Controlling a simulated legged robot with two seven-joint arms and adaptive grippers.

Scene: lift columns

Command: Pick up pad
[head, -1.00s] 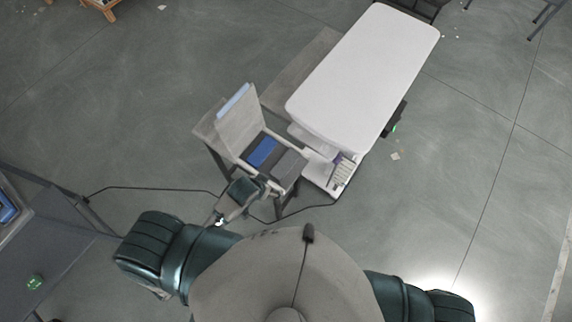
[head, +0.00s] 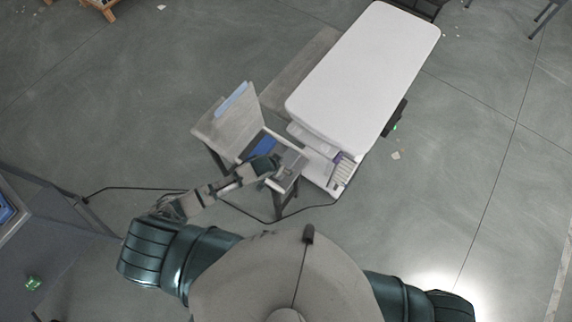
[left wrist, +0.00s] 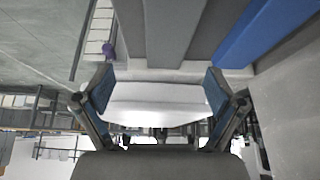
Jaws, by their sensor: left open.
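A blue flat pad (head: 264,146) lies in an open grey box (head: 244,112) with a raised lid, on a small table. My left forearm and hand partly cover it. In the left wrist view a blue strip (left wrist: 262,35) runs at upper right, beside grey strips (left wrist: 175,25); I cannot tell for sure which surface is the pad. My left gripper (head: 286,172) is over the box's near right part. In the left wrist view its two blue-tipped fingers (left wrist: 158,92) are spread wide, with nothing between them. My right gripper is out of view.
A long white-topped table (head: 365,70) stands just right of the box, with a rack of small pale items (head: 343,170) at its near end. A black cable crosses the floor. A grey cabinet (head: 45,245) is at left. Open floor lies around.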

